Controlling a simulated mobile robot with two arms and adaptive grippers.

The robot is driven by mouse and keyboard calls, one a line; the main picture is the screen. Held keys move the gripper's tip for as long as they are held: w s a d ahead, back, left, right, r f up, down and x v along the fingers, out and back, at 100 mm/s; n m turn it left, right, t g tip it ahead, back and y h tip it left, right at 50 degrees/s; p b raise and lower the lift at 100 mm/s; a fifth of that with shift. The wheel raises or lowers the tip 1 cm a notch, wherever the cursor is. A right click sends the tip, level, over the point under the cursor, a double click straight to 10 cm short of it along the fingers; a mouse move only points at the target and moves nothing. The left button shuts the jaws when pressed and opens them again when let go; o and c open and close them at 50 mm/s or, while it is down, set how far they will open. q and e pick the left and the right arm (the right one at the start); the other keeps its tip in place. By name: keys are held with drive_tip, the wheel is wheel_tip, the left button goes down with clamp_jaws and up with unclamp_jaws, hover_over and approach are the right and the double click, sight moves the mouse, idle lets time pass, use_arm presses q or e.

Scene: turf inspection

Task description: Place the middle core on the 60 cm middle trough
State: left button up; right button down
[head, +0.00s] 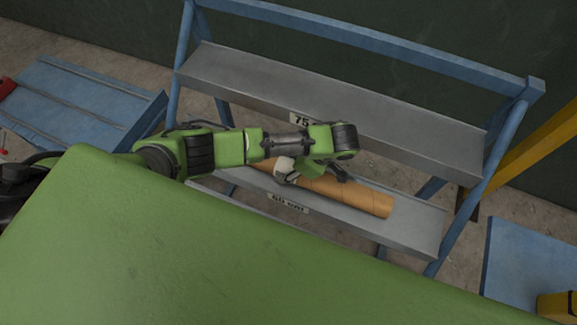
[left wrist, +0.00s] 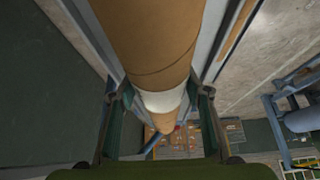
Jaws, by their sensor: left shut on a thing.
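The middle core is a brown cardboard tube (head: 355,197) in the head view, lying lengthwise along the 60 cm middle trough (head: 415,228). It looks in or just over the trough; I cannot tell whether it touches. My left gripper (head: 290,172) is shut around the core, near a white band on it. In the left wrist view the tube (left wrist: 150,40) runs between the fingers of my left gripper (left wrist: 161,103), with the white band (left wrist: 162,99) between them. My arm hides part of the tube. My right gripper is not in view.
A grey upper trough (head: 260,85) with a partly hidden "75" label sits above and behind on the blue rack frame (head: 370,38). A blue ribbed platform (head: 75,100) is at the left. A blue panel (head: 525,260) and a yellow post (head: 535,145) are at the right.

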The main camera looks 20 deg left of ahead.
use_arm(q)
drive_tip(key=o, duration=1.6)
drive_tip(key=shift+o, duration=0.2)
drive_tip(key=b+v, duration=0.1)
drive_tip(key=v, duration=0.4)
drive_tip(key=shift+d, duration=0.1)
drive_tip(key=p+v, duration=0.4)
drive_tip(key=v, duration=0.2)
drive_tip(key=shift+r, duration=0.2)
drive_tip(key=shift+d+r, duration=0.2)
drive_tip(key=shift+r, duration=0.1)
